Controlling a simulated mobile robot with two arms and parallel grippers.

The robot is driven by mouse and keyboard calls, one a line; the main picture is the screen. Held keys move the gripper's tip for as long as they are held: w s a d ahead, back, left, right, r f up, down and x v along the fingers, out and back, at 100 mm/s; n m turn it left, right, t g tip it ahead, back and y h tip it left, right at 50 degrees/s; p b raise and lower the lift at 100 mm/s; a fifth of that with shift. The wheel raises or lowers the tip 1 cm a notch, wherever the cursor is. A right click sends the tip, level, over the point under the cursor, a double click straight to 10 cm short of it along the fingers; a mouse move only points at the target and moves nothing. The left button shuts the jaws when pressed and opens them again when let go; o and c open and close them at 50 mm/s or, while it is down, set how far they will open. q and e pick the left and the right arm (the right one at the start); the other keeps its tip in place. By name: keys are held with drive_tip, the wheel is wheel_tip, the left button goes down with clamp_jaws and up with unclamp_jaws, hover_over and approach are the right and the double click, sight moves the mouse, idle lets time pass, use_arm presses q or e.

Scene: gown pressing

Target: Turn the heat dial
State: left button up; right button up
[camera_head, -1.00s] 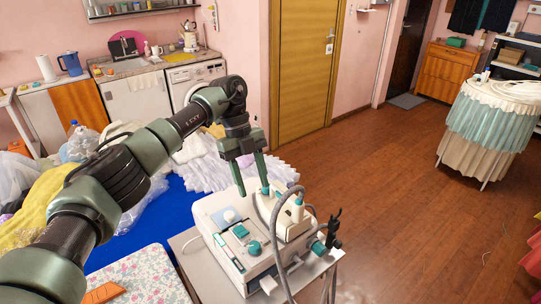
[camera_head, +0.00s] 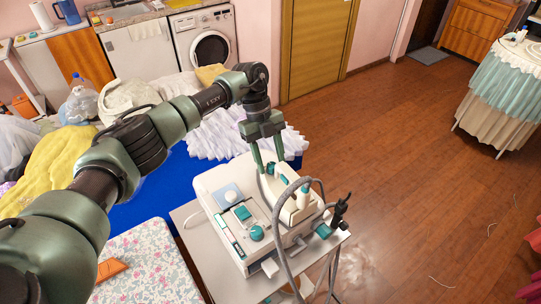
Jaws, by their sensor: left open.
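A white pressing station (camera_head: 215,180) with teal controls stands on a small grey table. A round teal knob (camera_head: 257,233) sits on its front right top, and a pale blue round disc (camera_head: 231,197) sits further back. I cannot tell from any marking which is the heat dial. A white and teal iron (camera_head: 291,207) rests on the station's right side. My left gripper (camera_head: 272,168) points down with its fingers apart, over the back of the station around the iron's rear end. It is away from the teal knob; contact with the iron is unclear. My right gripper is not in view.
A grey hose (camera_head: 286,248) loops over the station's front right. A black fitting (camera_head: 341,210) sticks out at its right side. A floral ironing surface (camera_head: 150,262) and a blue-covered bed (camera_head: 155,205) with clothes lie left. The wooden floor at right is mostly clear.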

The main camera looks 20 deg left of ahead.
use_arm(q)
drive_tip(key=shift+s+d, duration=0.15)
drive_tip(key=shift+s, duration=0.15)
drive_tip(key=shift+w, duration=0.1)
clamp_jaws()
drive_tip(key=m+b, duration=0.1)
drive_tip(key=b, duration=0.2)
drive_tip(key=shift+f+m+y, duration=0.3)
drive_tip(key=shift+m, duration=0.1)
drive_tip(key=shift+r+m+g+b, duration=0.15)
drive_tip(key=shift+m+g+b, duration=0.3)
drive_tip(key=shift+b, duration=0.35)
drive_tip(key=shift+r, duration=0.15)
unclamp_jaws()
drive_tip(key=shift+w, duration=0.1)
